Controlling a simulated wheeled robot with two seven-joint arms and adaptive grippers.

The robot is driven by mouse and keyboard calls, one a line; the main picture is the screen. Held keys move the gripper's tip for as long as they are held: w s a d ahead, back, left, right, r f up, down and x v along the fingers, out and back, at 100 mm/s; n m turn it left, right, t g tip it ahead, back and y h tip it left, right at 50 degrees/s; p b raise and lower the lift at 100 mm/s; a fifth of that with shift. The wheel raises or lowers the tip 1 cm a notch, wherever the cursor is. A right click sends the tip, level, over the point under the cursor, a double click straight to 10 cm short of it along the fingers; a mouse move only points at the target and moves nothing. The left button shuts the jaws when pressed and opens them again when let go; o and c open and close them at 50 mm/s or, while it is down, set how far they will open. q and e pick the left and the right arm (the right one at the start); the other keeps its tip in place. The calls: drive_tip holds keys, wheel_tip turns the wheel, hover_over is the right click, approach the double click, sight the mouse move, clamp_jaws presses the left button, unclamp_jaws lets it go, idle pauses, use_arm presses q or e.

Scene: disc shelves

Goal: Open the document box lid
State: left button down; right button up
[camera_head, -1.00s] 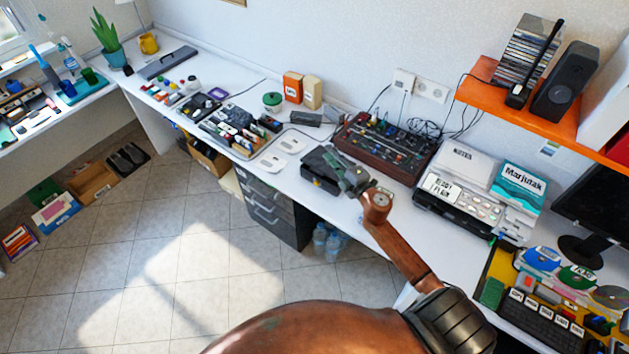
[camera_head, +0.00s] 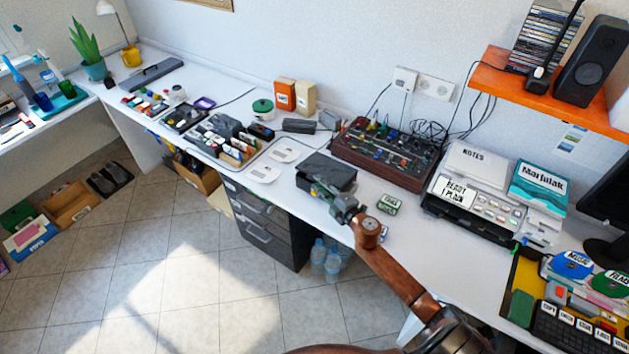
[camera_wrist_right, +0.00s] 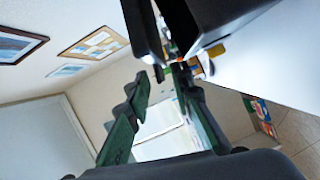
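The black document box (camera_head: 327,172) sits near the front edge of the white desk, and its dark top looks flat in the head view. My right gripper (camera_head: 322,188) is at the box's front side, at its near right corner; the gripper hides part of that side. In the right wrist view my right gripper (camera_wrist_right: 160,76) has its two green fingers spread with a gap between them. Dark box panels (camera_wrist_right: 222,18) are just beyond the fingertips; I cannot tell whether they touch. My left gripper is not in view.
A small green label block (camera_head: 389,204) lies right of the box. A brown mixer (camera_head: 388,152) stands behind it, and a printer (camera_head: 470,200) is further right. White mice (camera_head: 264,173) lie to the left. Dark drawers (camera_head: 265,225) and water bottles (camera_head: 325,260) are below.

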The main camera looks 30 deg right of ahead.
drive_tip(key=shift+w+f, duration=0.2)
drive_tip(key=shift+w, duration=1.4)
clamp_jaws()
